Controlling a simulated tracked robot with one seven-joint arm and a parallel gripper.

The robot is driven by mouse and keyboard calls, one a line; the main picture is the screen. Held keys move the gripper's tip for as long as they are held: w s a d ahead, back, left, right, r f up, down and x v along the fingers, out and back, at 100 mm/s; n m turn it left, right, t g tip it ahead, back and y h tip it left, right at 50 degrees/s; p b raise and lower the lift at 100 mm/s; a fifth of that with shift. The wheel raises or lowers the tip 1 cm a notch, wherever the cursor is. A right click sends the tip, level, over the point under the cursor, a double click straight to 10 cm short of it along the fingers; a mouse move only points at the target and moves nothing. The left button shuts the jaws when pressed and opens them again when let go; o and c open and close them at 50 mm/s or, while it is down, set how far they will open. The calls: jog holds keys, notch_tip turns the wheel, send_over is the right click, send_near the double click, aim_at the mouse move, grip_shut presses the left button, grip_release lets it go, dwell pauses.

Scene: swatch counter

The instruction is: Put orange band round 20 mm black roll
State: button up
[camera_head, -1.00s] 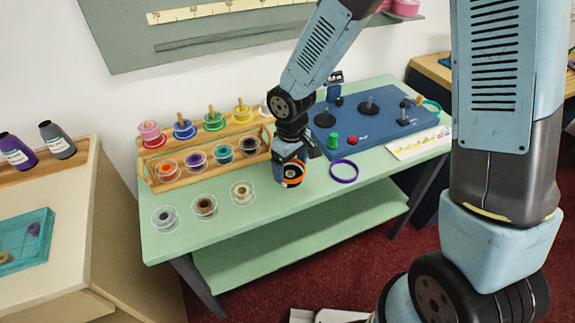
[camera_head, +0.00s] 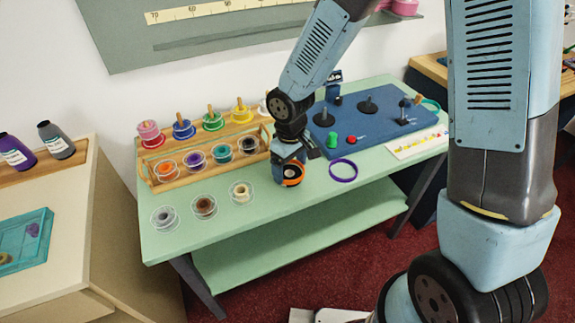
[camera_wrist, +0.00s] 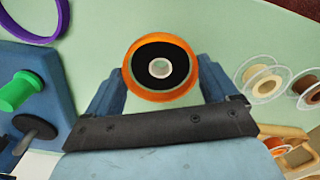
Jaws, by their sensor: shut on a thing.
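The orange band (camera_wrist: 160,97) is between the blue fingers of my gripper (camera_wrist: 160,88), which is shut on it from both sides. A black roll (camera_wrist: 146,50) with a pale core shows inside the band's ring in the wrist view. I cannot tell how deep the roll sits in the band, nor its size. In the head view my gripper (camera_head: 290,172) is low over the front middle of the green counter, pointing down. The orange band (camera_head: 296,183) shows there with a dark centre, partly hidden by the gripper. I cannot tell whether it touches the counter.
A purple band (camera_head: 343,171) lies on the counter to the right. A blue board (camera_head: 380,122) with pegs and a green piece is behind it. Clear-flanged rolls (camera_head: 204,207) stand to the left, with a wooden rack (camera_head: 184,174) of coloured rolls behind.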

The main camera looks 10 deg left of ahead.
jog(key=shift+f, duration=0.55)
dwell(0.6)
jog(key=o, duration=0.8)
jog(key=shift+w, duration=0.1)
jog(key=shift+r, duration=3.55)
